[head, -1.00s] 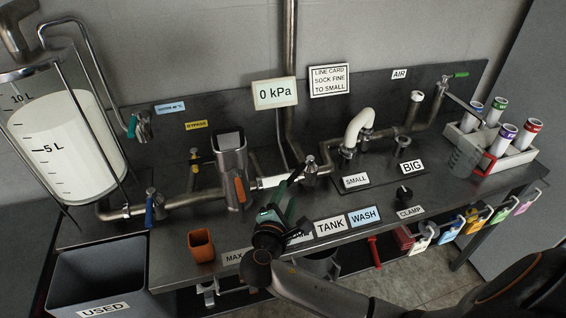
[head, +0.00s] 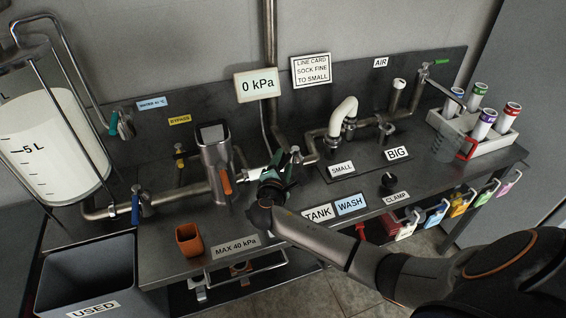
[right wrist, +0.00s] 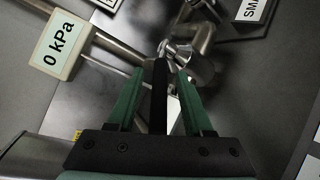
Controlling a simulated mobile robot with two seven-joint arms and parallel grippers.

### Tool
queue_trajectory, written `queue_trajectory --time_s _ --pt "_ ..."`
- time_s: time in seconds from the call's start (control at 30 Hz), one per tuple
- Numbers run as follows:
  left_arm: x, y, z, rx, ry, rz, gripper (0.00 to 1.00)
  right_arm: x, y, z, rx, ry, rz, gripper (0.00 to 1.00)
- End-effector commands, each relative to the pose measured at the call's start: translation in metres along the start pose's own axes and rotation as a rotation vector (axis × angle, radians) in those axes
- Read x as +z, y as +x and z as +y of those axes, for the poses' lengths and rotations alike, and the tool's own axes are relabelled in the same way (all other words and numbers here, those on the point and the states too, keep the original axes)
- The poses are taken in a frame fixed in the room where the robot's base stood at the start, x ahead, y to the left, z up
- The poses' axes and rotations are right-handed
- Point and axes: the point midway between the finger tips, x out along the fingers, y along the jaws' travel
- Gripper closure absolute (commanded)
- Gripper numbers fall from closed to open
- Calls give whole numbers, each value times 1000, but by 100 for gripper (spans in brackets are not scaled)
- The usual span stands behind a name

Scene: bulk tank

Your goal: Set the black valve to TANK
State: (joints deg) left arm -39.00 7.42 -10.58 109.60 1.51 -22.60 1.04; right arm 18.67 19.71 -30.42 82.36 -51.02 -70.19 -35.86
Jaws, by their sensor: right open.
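The black valve's dark lever (right wrist: 158,95) stands between the green fingers of my right gripper (right wrist: 160,76) in the right wrist view, with a gap on each side. Its metal body (right wrist: 188,50) joins the pipes just beyond the fingertips. In the head view the valve's metal top (head: 295,152) shows behind my right gripper (head: 279,170), which hides most of the lever. My right gripper is open and holds nothing. The white TANK label (head: 318,213) lies on the bench front, right of the gripper. My left gripper is not in view.
A blue WASH label (head: 350,204) sits beside TANK. A 0 kPa display (head: 257,85) stands behind the valve. A metal housing with an orange lever (head: 226,181) is left of the gripper. A black CLAMP knob (head: 389,182) and white curved pipe (head: 343,115) are to the right.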

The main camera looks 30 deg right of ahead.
Motion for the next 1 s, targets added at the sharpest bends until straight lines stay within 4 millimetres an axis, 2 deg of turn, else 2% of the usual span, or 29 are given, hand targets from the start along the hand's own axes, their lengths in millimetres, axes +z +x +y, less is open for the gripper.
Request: queue_trajectory --time_s 0.1,0.53,1.0 --pt "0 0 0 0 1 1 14 0 0 0 0 0 0 51" --pt "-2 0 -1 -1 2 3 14 0 0 0 0 -1 0 100" --pt "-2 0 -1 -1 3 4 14 0 -1 0 -1 -1 1 100"
